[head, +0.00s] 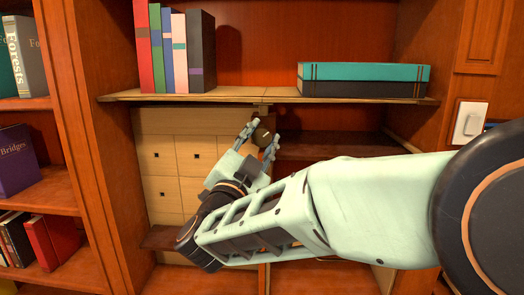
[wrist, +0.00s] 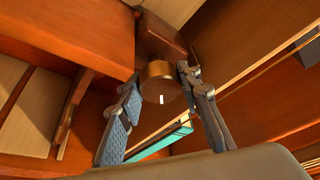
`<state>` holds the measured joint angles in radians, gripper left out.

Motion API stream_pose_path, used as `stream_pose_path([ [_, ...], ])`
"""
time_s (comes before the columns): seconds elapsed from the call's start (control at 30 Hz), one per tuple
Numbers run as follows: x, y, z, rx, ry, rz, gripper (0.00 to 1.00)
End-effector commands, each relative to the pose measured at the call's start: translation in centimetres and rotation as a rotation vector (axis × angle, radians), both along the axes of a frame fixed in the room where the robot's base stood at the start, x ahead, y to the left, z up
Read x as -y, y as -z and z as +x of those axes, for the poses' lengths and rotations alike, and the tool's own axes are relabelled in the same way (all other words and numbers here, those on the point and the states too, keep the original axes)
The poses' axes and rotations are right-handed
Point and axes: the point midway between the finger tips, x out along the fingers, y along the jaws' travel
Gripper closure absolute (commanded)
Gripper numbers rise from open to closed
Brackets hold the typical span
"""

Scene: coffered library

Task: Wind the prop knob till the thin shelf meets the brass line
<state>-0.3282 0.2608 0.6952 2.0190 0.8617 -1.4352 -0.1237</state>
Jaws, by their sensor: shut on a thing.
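The thin shelf (head: 200,96) spans the middle bay in the head view, with books on it. Its front edge looks close to level. The prop knob (head: 262,135) sits just below the shelf's middle. In the wrist view the knob (wrist: 160,82) is a brass-coloured cylinder with a dark end face and a short white mark, in front of a brown block (wrist: 160,42). My gripper (head: 261,137) is shut on the knob, one finger on each side; both fingers also show in the wrist view. I cannot clearly make out the brass line in either view.
Several upright books (head: 175,50) stand on the shelf's left. A teal book (head: 365,72) lies on a dark one at its right. Pale drawers (head: 160,155) are below left. A side bookcase (head: 40,185) stands at far left. A light switch (head: 469,123) is at right.

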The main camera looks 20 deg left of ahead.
Motion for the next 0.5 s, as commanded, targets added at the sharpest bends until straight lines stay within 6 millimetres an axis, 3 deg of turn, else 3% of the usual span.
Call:
stream_pose_path([
  [0.5,-0.03,-0.03,0.01,-0.020,0.000,0.078,0.92],
])
